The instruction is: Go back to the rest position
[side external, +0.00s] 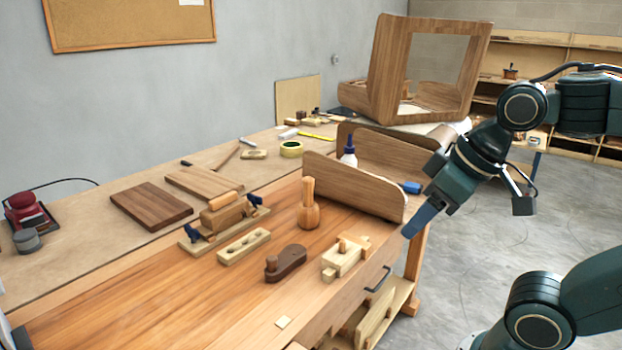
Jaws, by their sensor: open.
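My gripper (406,210) is at the right end of the workbench (150,300), above and beside its edge. Its two blue fingers are apart, one by the curved wooden panel's end and one pointing down past it. Nothing shows between them. The curved wooden panel (350,186) stands on edge at the bench's right end, close to the fingers; I cannot tell whether they touch. A wooden form with blue clamps (222,217) sits mid-bench, apart from my gripper.
A wooden mallet (310,208), a dark plane (286,263) and a light wooden block tool (345,257) stand on the bench. A white glue bottle (349,152) is behind the panel. A large wooden frame (386,80) stands at the back. Open floor (470,240) lies right.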

